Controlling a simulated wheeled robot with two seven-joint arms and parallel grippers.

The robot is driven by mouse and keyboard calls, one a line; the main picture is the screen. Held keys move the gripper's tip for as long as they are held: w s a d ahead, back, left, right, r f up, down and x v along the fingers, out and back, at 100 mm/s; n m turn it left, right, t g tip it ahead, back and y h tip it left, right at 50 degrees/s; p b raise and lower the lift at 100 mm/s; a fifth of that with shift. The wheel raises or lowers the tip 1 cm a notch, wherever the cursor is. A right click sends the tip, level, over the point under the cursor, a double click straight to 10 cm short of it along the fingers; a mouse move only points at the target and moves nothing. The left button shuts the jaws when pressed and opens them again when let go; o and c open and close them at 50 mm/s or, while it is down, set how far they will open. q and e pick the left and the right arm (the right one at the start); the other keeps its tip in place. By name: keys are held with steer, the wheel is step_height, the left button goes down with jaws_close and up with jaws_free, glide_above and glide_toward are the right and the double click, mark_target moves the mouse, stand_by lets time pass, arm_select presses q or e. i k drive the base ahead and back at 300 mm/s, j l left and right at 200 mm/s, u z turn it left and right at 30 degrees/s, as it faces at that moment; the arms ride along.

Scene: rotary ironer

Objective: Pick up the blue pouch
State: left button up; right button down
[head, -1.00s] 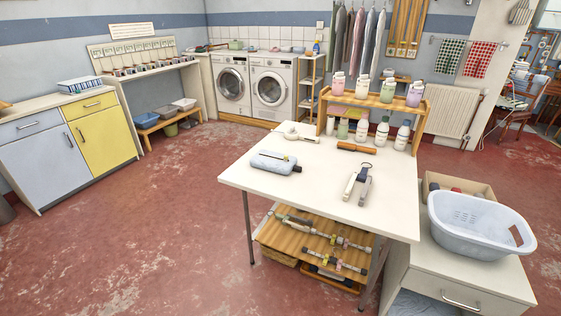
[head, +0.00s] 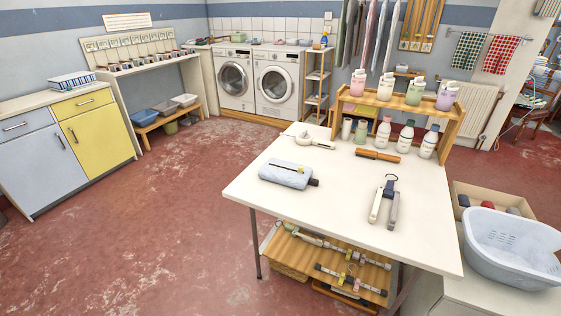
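The blue pouch (head: 284,176) is a pale blue, rounded, flat case. It lies near the left edge of the white table (head: 340,222), with a dark piece at its right end and a thin dark and yellow strip on top. Nothing covers it. Neither of my grippers shows in the head view.
On the table are a hanger-like clip tool (head: 383,204), a brown wooden roller (head: 377,155), a white handled item (head: 315,142) and a wooden rack (head: 447,126) with bottles. A pale blue basket (head: 512,250) stands at right. The red floor (head: 150,225) at left is open.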

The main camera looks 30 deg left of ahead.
mark_target(278, 171)
steer(key=i+j, duration=0.3)
steer(key=j, duration=0.15)
steer(key=i+j, duration=0.65)
steer(key=j, duration=0.25)
